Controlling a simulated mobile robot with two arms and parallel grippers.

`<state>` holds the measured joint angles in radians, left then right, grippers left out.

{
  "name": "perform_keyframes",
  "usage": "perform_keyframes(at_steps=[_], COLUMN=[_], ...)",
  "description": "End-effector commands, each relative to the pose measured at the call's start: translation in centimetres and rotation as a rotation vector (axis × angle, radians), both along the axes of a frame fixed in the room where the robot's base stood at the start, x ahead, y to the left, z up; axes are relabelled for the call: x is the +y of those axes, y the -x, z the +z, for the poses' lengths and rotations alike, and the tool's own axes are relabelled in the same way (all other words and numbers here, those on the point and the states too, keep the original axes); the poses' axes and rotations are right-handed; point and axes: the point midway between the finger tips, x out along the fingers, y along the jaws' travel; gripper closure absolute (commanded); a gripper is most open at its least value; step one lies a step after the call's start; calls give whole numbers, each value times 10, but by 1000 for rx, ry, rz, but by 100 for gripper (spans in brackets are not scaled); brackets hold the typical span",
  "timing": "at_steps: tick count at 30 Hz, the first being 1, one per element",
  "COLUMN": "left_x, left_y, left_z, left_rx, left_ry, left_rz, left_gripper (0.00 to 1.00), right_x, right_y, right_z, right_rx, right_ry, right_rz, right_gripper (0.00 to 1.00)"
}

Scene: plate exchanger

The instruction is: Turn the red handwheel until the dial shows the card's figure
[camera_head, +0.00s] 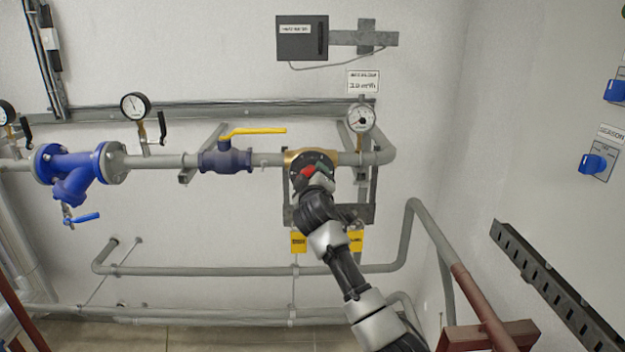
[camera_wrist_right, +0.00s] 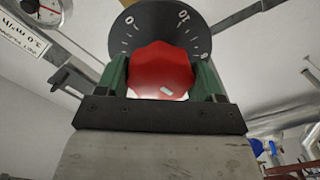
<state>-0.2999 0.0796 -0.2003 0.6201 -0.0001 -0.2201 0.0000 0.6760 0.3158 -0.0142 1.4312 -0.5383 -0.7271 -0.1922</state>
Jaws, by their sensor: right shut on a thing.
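The red handwheel (camera_head: 307,171) is on the brass valve (camera_head: 297,154) in the pipe run on the wall. In the right wrist view the red handwheel (camera_wrist_right: 160,72) sits between the two green fingers of my right gripper (camera_wrist_right: 162,84), which is shut on it. Behind it is a black scale disc (camera_wrist_right: 193,22) with white marks and figures. The round white dial (camera_head: 361,118) stands right of the valve; its needle is too small to read surely. My left gripper is not in view.
A blue valve with a yellow lever (camera_head: 252,131) and a blue strainer (camera_head: 75,170) are left of the handwheel. Yellow tags (camera_head: 298,242) hang below it. A grey box (camera_head: 302,38) is above. Blue switches (camera_head: 592,164) are on the right wall.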

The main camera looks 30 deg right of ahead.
Motion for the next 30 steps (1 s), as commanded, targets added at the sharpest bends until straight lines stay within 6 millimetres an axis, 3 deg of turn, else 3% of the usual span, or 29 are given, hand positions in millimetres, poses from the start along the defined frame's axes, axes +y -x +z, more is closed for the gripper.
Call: perform_keyframes(at_steps=[8,9,14,23,30], left_x=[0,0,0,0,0], left_y=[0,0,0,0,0], left_z=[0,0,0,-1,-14], left_rx=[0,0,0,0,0], left_ry=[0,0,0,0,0], left_rz=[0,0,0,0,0], left_gripper=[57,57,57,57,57], right_x=[0,0,0,1,16], right_y=[0,0,0,1,26], right_z=[-3,-3,-2,-1,-4], right_rx=[5,5,3,0,-2], right_ry=[-2,-2,-2,-1,-1], right_rz=[-1,-1,-1,1,3], right_gripper=[56,30,7,7,7])
